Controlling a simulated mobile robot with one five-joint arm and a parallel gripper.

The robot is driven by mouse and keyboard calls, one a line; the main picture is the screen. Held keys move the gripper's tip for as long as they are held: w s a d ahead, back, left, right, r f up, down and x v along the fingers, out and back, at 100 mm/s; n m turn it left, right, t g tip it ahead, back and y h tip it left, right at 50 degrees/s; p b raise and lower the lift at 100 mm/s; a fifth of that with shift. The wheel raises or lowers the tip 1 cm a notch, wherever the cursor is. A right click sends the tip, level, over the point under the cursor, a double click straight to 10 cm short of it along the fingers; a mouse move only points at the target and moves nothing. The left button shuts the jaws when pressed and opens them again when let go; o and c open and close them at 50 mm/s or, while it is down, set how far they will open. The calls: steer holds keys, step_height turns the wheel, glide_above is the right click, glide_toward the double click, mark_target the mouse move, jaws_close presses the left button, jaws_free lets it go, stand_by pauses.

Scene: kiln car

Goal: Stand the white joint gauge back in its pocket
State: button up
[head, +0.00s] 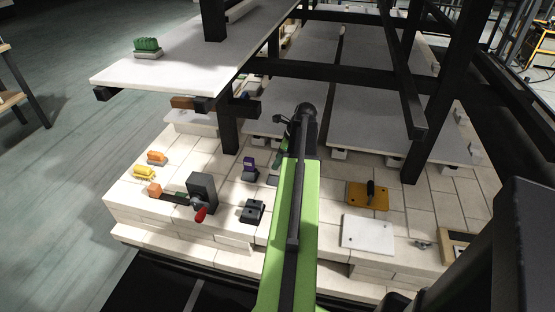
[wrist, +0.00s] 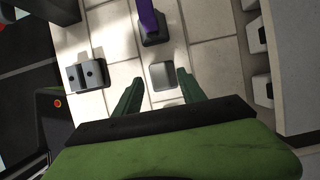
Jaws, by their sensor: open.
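My gripper (wrist: 160,84) is open, with its two green fingers apart and nothing held between them. A small grey square block (wrist: 162,75) shows just beyond and between the fingertips in the wrist view; I cannot tell its height gap from them. A purple upright piece (wrist: 149,18) stands in a dark base just past it, also seen in the head view (head: 249,164). I cannot clearly pick out the white joint gauge or its pocket in either view.
A dark two-hole block (wrist: 87,73) sits left in the wrist view. A grey clamp with a red handle (head: 202,190), an orange plate (head: 360,203) and a white plate (head: 368,238) lie on the pale brick deck (head: 310,255). Dark posts (head: 230,130) and shelves (head: 380,120) stand behind.

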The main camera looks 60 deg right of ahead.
steer(key=shift+p+v, duration=2)
steer(key=shift+v, duration=0.35)
steer(key=p+v, duration=1.6)
steer(key=v, duration=0.1)
steer(key=shift+r, duration=0.15)
